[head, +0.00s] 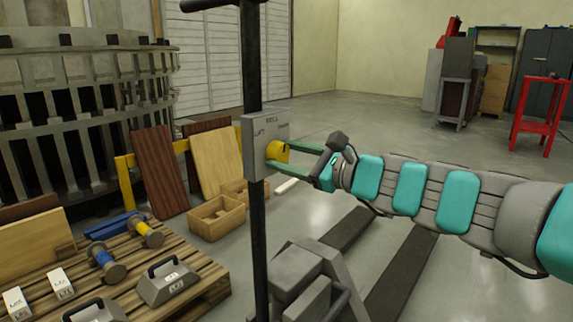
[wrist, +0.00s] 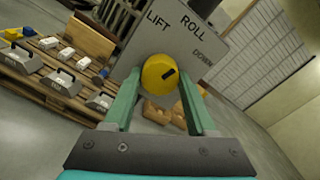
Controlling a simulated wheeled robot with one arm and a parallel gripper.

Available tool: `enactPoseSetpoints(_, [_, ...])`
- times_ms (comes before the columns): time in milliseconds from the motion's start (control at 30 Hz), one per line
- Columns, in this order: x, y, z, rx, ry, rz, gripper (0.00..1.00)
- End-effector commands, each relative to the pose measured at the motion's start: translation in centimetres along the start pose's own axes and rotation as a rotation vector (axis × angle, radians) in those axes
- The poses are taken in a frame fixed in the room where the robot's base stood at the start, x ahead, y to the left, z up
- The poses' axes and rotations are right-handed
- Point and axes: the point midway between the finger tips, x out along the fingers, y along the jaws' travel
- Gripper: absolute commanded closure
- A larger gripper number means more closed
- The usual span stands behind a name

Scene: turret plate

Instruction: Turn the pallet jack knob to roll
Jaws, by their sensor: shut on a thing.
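The yellow round knob (head: 277,152) sits on the grey label plate (head: 256,128) of the pallet jack, on its dark upright post (head: 259,230). In the wrist view the knob (wrist: 158,76) carries a short black mark, pointing up and right, between the words ROLL and DOWN. The plate (wrist: 165,42) reads LIFT, ROLL and DOWN. My gripper (head: 282,158) reaches in from the right, shut on the knob. In the wrist view its green fingers (wrist: 158,92) lie on the knob's left and right sides. The contact surfaces are partly hidden.
A wooden pallet (head: 195,285) with weights stands at lower left. Wooden boxes (head: 217,216) and leaning boards (head: 160,172) are behind the post. The jack's dark forks (head: 400,280) lie below my arm. Open floor extends behind, toward a red stand (head: 540,108).

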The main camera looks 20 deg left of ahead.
Motion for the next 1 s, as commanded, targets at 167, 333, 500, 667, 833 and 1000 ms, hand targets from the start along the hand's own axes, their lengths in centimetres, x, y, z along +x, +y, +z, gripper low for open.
enactPoseSetpoints(167, [0.05, 0.18, -0.19, -0.114, 0.0, 0.002, 0.99])
enactPoseSetpoints(333, [0.02, 0.05, -0.13, -0.189, 0.003, 0.001, 0.99])
enactPoseSetpoints(500, [0.03, 0.01, -0.07, -0.228, 0.004, 0.001, 0.99])
enactPoseSetpoints(667, [0.02, -0.01, -0.04, -0.242, 0.004, 0.001, 0.99])
enactPoseSetpoints(833, [0.02, -0.01, -0.02, -0.243, 0.004, 0.001, 0.99])
enactPoseSetpoints(1000, [0.01, -0.01, -0.02, -0.242, 0.004, 0.001, 0.42])
